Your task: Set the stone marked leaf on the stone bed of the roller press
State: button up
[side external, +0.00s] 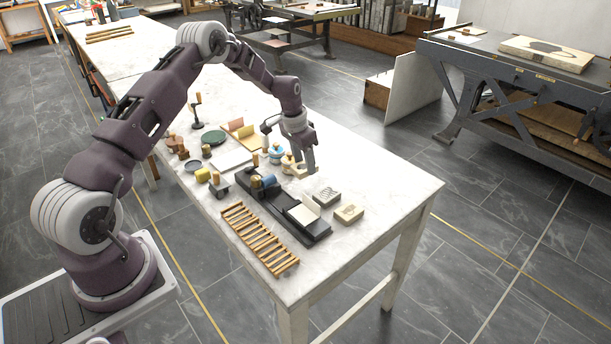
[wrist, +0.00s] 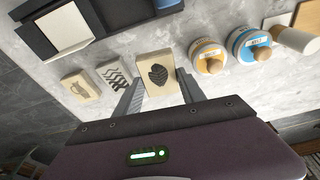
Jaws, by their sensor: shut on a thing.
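The leaf stone, a cream block with a dark leaf mark (wrist: 158,72), sits between the two fingers of my gripper (wrist: 160,92) in the wrist view. My gripper (side external: 309,172) is shut on it, low over the table in the side view. The stone looks level and at or close to the tabletop; I cannot tell if they touch. The roller press (side external: 315,229) is a dark frame with a pale stone bed (side external: 303,215) at its near end and a blue roller. The pale bed (wrist: 68,27) also shows bare at the wrist view's upper left.
The wave-marked stone (wrist: 115,75) and another marked stone (wrist: 80,86) stand beside the leaf stone. An orange jar (wrist: 208,57) and a blue jar (wrist: 249,44) stand on the other side. A wooden slatted rack (side external: 260,238) lies before the press. The table's near right corner is clear.

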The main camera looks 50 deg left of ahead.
jog(key=s+d+r+m+g+h, duration=0.2)
jog(key=s+m, duration=0.8)
jog(key=m, duration=0.7)
jog(key=shift+w+f, duration=0.1)
jog(key=shift+f, duration=2.95)
jog(key=shift+f, duration=0.15)
jog(key=o, duration=1.3)
jog(key=shift+c, duration=1.1)
